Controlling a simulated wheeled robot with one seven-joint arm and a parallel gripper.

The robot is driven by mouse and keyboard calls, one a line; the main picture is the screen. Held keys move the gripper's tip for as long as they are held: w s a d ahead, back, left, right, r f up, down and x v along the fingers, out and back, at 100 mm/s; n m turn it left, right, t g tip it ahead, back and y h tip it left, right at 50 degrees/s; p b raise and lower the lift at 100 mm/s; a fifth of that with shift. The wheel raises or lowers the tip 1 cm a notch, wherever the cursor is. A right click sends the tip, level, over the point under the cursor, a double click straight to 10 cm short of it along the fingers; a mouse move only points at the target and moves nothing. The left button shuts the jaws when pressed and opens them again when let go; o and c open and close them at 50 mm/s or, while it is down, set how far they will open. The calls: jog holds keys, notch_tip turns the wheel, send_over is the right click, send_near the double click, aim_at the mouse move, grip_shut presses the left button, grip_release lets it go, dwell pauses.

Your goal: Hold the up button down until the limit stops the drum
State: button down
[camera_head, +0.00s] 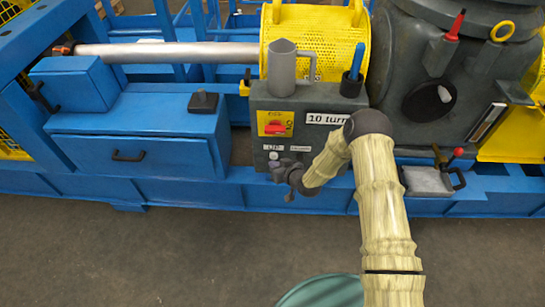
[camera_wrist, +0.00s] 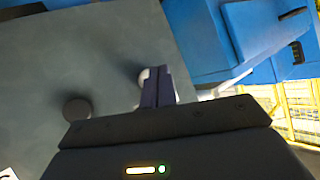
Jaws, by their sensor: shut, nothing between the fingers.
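The grey control box (camera_head: 262,115) faces me. Two small labels sit low on its front, too small to read. A pale round button (camera_head: 273,155) shows below the left label. My gripper (camera_head: 276,165) is at this button, with its fingers shut and empty. In the wrist view, the shut fingertips (camera_wrist: 156,85) overlap the pale button (camera_wrist: 144,76) against the grey panel. I cannot tell whether they touch it or press it in. A dark round button (camera_wrist: 77,107) sits to the left there. A yellow perforated cylinder (camera_head: 325,38) stands behind the box; I cannot tell if it is the drum.
A grey jug (camera_head: 282,72) and a blue-handled holder (camera_head: 352,78) stand atop the box. Blue drawers (camera_head: 150,145) lie left. The front floor (camera_head: 150,250) is mostly clear.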

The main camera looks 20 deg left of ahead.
jog(key=s+p, duration=0.1)
jog(key=s, duration=0.1)
jog(key=s+d, duration=0.1)
jog(key=s, duration=0.2)
jog(key=shift+p, duration=0.35)
jog(key=shift+w+d, duration=0.15)
dwell(0.5)
